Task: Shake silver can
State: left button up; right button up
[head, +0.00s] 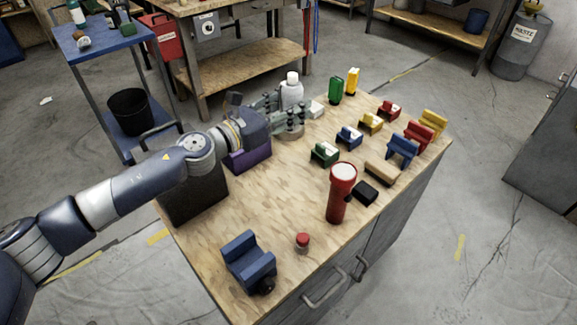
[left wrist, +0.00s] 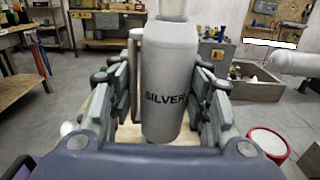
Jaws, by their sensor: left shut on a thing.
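The silver can (left wrist: 170,85) is a grey can marked "SILVER", upright between the fingers in the left wrist view. In the head view its pale top (head: 291,90) stands up beyond my left gripper (head: 288,118), near the far left part of the wooden worktop (head: 290,190). My left gripper is shut on the can, with a finger on each side of it in the left wrist view (left wrist: 158,112). The can's lower part is hidden by the fingers in the head view. I cannot tell whether its base touches the worktop. My right gripper is not in view.
A green can (head: 335,90) and a yellow can (head: 352,81) stand right of the silver can. A red flashlight (head: 338,205) stands near the front. Several coloured holders fill the right side. A purple block (head: 250,157) lies under my left wrist. The middle left worktop is clear.

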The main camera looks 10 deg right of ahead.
pick_arm(q)
notch_tip(320, 180, down, 8)
notch_tip(320, 180, up, 7)
jog(key=shift+r, duration=0.35)
jog(key=shift+f, duration=3.5)
notch_tip(320, 180, up, 7)
jog(key=shift+r, duration=0.1)
notch_tip(320, 180, down, 7)
